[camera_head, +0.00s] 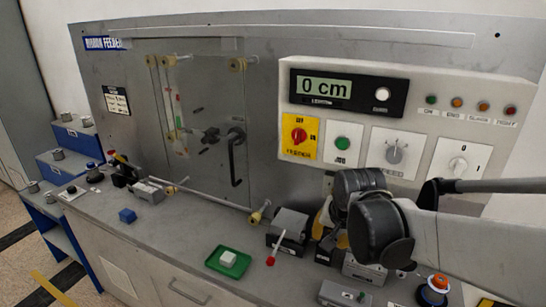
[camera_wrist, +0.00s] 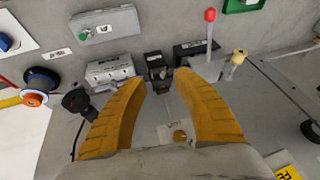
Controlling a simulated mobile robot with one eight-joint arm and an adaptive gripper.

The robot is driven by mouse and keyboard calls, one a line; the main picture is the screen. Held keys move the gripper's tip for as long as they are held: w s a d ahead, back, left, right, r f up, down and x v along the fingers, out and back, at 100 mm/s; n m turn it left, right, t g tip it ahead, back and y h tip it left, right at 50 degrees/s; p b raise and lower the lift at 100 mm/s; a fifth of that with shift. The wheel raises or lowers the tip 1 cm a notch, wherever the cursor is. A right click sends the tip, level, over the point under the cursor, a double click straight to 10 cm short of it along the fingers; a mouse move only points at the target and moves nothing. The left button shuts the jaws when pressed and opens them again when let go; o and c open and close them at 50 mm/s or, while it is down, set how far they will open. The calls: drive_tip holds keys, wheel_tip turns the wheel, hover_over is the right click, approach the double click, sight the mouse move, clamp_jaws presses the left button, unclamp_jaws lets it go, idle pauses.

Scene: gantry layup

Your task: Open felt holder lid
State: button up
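My gripper (camera_wrist: 160,82) has two yellow fingers spread apart with nothing between the tips. In the head view a yellow finger (camera_head: 322,220) shows, largely hidden behind my dark wrist. Beyond the fingertips in the wrist view are a small black block (camera_wrist: 156,66), a metal block (camera_wrist: 110,70) and a dark block (camera_wrist: 194,49). A brass knob (camera_wrist: 180,136) on a pale labelled plate lies between the fingers, nearer the palm. No readable label says which of these is the felt holder, so I cannot tell its lid's state.
A red-tipped lever (camera_head: 270,261) stands beside a grey-topped black box (camera_head: 289,227). A green tray (camera_head: 213,263) holds a white block. The feeder panel (camera_head: 275,155) rises behind the bench.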

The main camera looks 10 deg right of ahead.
drive_tip(key=s+a+r+n+t+b, duration=0.1)
drive_tip(key=s+a+n, duration=0.2)
drive_tip(key=s, duration=0.4)
drive_tip(key=s+a+n+t, duration=0.1)
drive_tip(key=s+a+n, duration=0.2)
drive_tip(key=s, duration=0.4)
drive_tip(key=w+d+r+n+t+h+p, duration=0.1)
drive_tip(key=w+d+r+n+h, duration=0.15)
drive_tip(key=w+r+n, duration=0.4)
drive_tip(key=w+d+r+n+h+p, duration=0.1)
drive_tip(key=w+n+h+p, duration=0.2)
drive_tip(key=n, duration=0.7)
drive_tip(key=w+a+r+n+t+h+p, duration=0.1)
drive_tip(key=w+a+r+n+t+h, duration=0.3)
drive_tip(key=w+a+r+n, duration=0.4)
drive_tip(key=shift+w+a+r+n+t, duration=0.3)
drive_tip(key=shift+w+r+n+t, duration=0.6)
drive_tip(key=shift+r+n, duration=0.8)
drive_tip(key=shift+f+n, duration=0.25)
drive_tip(key=shift+f, duration=0.1)
